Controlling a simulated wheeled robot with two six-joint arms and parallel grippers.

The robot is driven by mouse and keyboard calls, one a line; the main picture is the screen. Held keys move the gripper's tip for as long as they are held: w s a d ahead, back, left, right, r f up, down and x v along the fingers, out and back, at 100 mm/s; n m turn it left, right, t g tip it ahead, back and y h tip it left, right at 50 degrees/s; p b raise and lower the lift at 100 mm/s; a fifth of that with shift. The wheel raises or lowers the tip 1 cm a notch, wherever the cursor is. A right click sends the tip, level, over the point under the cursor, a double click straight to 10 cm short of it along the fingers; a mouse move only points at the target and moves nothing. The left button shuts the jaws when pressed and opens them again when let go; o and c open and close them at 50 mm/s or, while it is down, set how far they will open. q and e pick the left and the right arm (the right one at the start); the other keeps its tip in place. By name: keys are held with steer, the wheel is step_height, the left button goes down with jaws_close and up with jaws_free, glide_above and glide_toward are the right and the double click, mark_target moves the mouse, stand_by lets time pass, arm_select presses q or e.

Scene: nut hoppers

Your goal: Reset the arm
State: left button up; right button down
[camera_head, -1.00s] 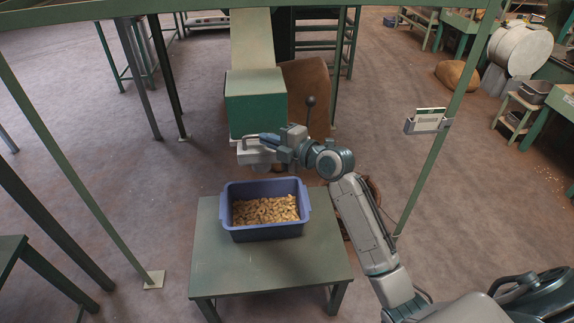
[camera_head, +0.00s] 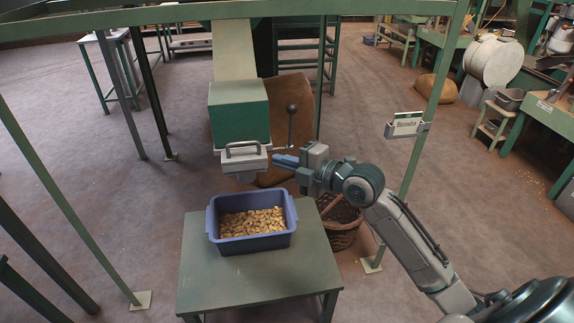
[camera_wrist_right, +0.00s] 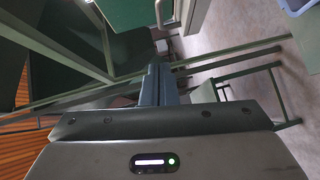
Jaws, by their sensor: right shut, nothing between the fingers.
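My right gripper (camera_head: 276,159) is shut and empty, pointing left beside the hopper's grey slide gate (camera_head: 243,162). Its fingertips are just right of the gate's handle (camera_head: 242,147) and look apart from it. In the right wrist view its closed fingers (camera_wrist_right: 158,86) stand up in the middle. The green hopper mouth (camera_head: 239,112) is above the gate. A blue-purple crate (camera_head: 252,245) of nuts (camera_head: 252,222) stands below on a green table (camera_head: 215,285). My left gripper is not in view.
A wicker basket (camera_head: 342,235) of dark contents is on the floor right of the table, under my right arm. A lever with a black knob (camera_head: 292,108) stands right of the hopper. A green post (camera_head: 418,140) carries a label holder (camera_head: 407,128).

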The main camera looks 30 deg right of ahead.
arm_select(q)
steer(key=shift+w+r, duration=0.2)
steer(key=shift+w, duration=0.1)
arm_select(e)
steer(key=shift+s+d, duration=0.2)
steer(key=shift+s, duration=0.15)
